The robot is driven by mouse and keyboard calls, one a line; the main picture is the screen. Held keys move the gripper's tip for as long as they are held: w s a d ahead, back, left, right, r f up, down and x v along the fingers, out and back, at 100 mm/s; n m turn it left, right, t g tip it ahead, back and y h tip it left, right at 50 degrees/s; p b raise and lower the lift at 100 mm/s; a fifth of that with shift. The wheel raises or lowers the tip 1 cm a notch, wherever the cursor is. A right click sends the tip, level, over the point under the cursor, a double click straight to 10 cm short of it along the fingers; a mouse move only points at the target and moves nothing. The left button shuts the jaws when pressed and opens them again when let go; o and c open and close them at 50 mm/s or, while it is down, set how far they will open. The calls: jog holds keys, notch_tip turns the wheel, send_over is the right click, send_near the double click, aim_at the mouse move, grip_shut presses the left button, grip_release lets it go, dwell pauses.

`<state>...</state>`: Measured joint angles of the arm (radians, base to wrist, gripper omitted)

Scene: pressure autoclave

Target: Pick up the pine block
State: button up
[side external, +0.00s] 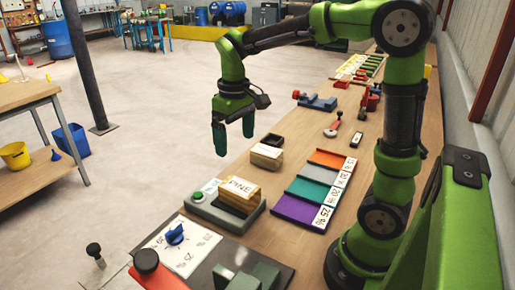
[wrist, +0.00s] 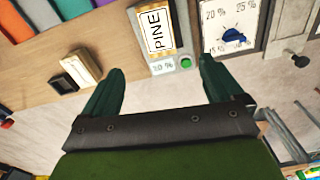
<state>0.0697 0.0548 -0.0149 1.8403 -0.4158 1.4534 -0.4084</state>
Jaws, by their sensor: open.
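The pine block (side external: 239,188) is a pale wooden block with a PINE label. It sits on a grey device (side external: 199,208) with a green button near the table's front edge. In the wrist view the pine block (wrist: 158,30) is near the top centre, beyond my fingers, with the device's percent display (wrist: 163,68) below it. My gripper (side external: 233,142) is open and empty, pointing down. It is above and behind the device in the side view, apart from the block. Its fingers also show in the wrist view (wrist: 161,70).
A second wooden block (side external: 266,156) and a dark block (side external: 272,140) stand behind the device. Orange, grey, teal and purple strips (side external: 298,209) lie to the right. A white panel with a blue knob (side external: 175,234) is in front.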

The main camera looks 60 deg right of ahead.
send_over(240, 187)
notch_tip(240, 187, down, 10)
jog(key=shift+d+f, duration=0.15)
jog(key=shift+f, duration=2.95)
